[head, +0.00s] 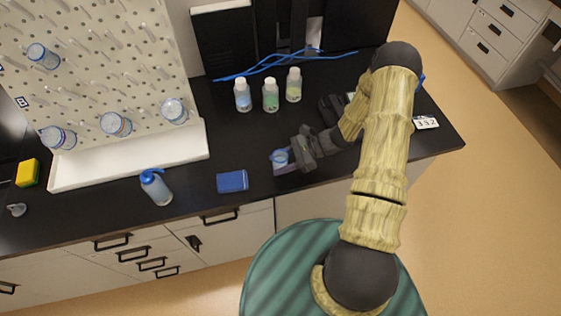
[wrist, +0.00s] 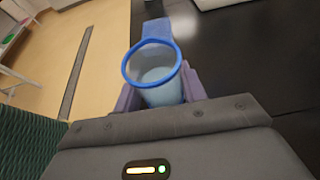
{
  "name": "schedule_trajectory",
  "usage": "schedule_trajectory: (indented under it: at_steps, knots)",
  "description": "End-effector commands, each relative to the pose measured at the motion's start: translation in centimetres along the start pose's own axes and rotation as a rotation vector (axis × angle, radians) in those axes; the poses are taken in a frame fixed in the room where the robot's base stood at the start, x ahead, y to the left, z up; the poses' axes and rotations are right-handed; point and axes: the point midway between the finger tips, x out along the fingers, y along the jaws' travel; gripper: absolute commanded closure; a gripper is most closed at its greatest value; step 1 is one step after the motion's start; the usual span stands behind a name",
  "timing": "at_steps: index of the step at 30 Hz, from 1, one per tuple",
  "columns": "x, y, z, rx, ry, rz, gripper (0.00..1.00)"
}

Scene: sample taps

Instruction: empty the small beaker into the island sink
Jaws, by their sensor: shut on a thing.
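The small beaker (wrist: 158,85) has a blue rim and sits between the two purple fingers of my gripper (wrist: 157,98) in the wrist view. Pale contents show inside it. The beaker looks roughly upright. I cannot tell from the head view whether its base touches the bench. I cannot make out a sink basin in either view.
Several capped bottles (head: 270,95) and blue tubing (head: 268,65) are behind. A pegboard (head: 95,75) with hanging glassware is at left. Open floor (head: 480,190) lies right.

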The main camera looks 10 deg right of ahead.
Motion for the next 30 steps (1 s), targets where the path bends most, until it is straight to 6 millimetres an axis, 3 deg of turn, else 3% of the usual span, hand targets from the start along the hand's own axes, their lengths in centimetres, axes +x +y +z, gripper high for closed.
schedule_trajectory:
  at_steps: [2, 30]
  knots:
    - [0.0, 0.0, 0.0, 0.0, 0.0, 0.0, 0.8]
    - [-3.6, -0.2, -0.8, 0.0, 0.0, -0.002, 0.81]
